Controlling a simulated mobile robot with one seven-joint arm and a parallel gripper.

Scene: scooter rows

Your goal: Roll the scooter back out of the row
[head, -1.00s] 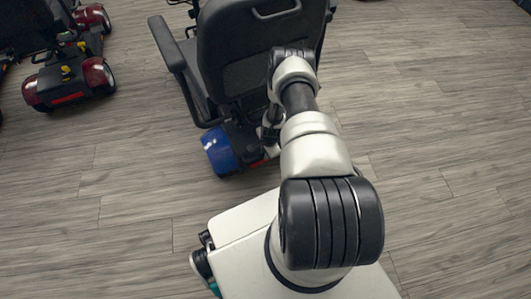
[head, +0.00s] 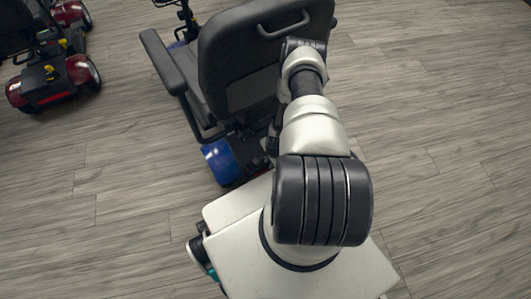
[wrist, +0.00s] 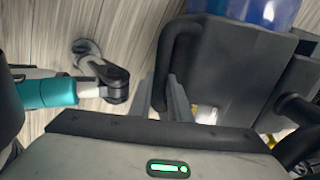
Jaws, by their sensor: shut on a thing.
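The scooter has a black seat (head: 225,75) with a handle on its backrest and a blue rear fender (head: 220,162). It stands just ahead of my base, with its back toward me. In the wrist view its blue fender (wrist: 250,10) is at the top edge, beside its dark rear body (wrist: 235,65). My gripper (wrist: 162,98) is shut on a black bar (wrist: 180,50) at the scooter's rear. In the head view my arm and the seat back hide the gripper.
A red scooter (head: 50,80) stands at the upper left, with another partly seen behind it. Bare wood-plank floor (head: 440,130) lies open to the right, and more clear floor (head: 100,200) lies at the lower left.

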